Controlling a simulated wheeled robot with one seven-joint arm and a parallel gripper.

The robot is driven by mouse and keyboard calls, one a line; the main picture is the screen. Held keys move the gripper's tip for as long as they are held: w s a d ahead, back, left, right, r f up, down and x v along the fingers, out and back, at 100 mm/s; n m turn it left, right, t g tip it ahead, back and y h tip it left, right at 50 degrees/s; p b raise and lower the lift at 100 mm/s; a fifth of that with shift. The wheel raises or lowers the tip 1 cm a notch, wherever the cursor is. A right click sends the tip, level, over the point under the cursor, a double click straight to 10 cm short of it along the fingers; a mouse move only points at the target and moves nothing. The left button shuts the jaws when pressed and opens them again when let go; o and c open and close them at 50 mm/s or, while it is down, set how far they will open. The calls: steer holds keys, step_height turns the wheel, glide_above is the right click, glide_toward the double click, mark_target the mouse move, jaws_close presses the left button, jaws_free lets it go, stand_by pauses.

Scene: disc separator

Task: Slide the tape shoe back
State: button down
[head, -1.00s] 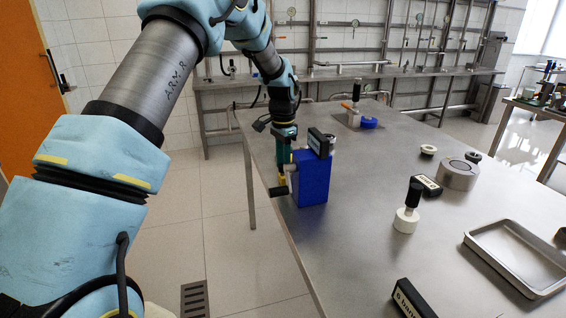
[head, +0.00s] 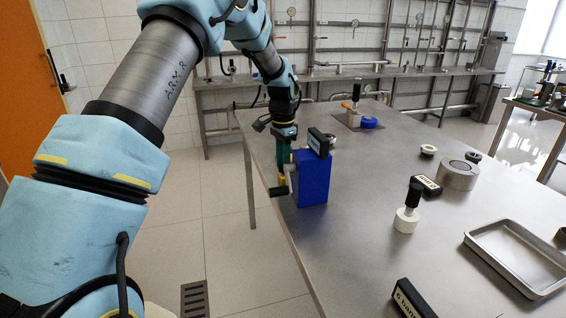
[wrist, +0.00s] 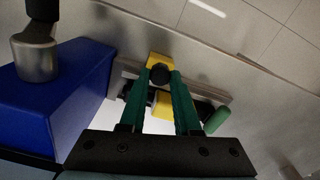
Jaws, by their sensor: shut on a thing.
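The yellow piece, which looks like the tape shoe (wrist: 160,60), has a round black knob and sits on a grey metal rail (wrist: 128,72) beside the blue housing (wrist: 85,75). In the head view the blue housing (head: 312,178) stands at the table's left edge. My gripper (wrist: 161,82) has its two green fingers closed on the shoe's black knob. In the head view my gripper (head: 282,176) points down at the housing's left side. A second yellow part (wrist: 163,104) shows between the fingers. The fingers partly hide the rail.
A dark crank-like handle (head: 278,190) juts out left. A white knobbed piece (head: 406,220), a metal ring (head: 458,175) and a tray (head: 478,238) lie farther right.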

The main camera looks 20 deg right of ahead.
steer(key=shift+w+a, duration=0.2)
steer(key=shift+a, duration=1.55)
steer(key=c, duration=0.6)
jaws_free()
step_height(320, 180, up, 11)
steer(key=b, duration=0.3)
steer(key=shift+f, duration=0.1)
